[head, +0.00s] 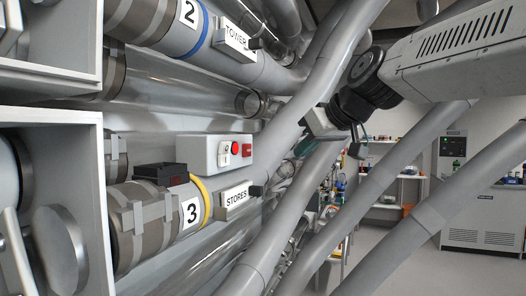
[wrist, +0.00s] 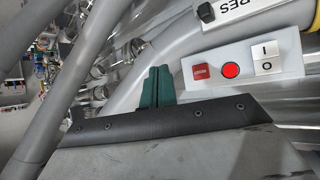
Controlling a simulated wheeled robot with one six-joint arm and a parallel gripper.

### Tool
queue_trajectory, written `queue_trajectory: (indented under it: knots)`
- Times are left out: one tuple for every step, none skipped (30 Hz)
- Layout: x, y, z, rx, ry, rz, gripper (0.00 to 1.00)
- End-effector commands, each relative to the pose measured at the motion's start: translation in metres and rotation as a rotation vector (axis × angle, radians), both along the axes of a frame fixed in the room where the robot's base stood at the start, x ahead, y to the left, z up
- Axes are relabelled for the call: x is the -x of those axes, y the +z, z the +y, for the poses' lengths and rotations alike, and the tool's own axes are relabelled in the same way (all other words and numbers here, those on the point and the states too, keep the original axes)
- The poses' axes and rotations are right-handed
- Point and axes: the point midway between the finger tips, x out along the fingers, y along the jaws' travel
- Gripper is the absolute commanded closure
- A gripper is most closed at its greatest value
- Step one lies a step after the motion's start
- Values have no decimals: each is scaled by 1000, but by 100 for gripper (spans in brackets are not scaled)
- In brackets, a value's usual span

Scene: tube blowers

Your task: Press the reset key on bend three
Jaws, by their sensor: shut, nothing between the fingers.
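Bend three is the large pipe marked with a "3" label (head: 191,211) at the lower left of the head view. A light grey control box (head: 213,166) sits just above it. The box carries a white rocker switch (head: 224,153), a round red button (head: 235,148) and a red rectangular piece (head: 247,150). In the wrist view the rectangular piece (wrist: 201,72) bears small lettering I cannot read, beside the round button (wrist: 231,70) and the I/O rocker (wrist: 265,57). My gripper (wrist: 160,70) has green fingers, shut and empty, apart from the box. In the head view its fingers (head: 305,147) are right of the box.
A "STORES" plate (head: 236,196) with a black knob is below the box. Slanting grey pipes (head: 290,135) run close between the box and my arm. A "2" pipe (head: 189,13) is above. Open floor (head: 400,262) and shelves lie to the right.

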Motion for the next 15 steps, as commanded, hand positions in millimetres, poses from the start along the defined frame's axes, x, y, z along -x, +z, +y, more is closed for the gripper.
queue_trajectory:
  knots:
    - [1, 0, 3, 2, 7, -2, 100]
    - [1, 0, 4, 3, 8, -1, 100]
    - [1, 0, 5, 3, 10, -1, 100]
    - [1, 0, 5, 2, 9, -1, 100]
    - [1, 0, 5, 2, 9, -1, 100]
    - [1, 0, 5, 2, 9, -1, 100]
    - [1, -1, 5, 3, 8, 0, 100]
    - [1, -1, 4, 3, 8, 0, 100]
    - [1, -1, 4, 3, 6, 0, 100]
    - [1, -1, 4, 3, 6, 0, 100]
    - [0, -1, 4, 2, 5, 1, 100]
    - [-1, -1, 6, 2, 4, 1, 100]
    - [-2, -1, 7, 2, 4, 2, 100]
    - [-3, -1, 9, 4, 4, 1, 100]
    - [-4, -1, 13, 4, 4, 2, 100]
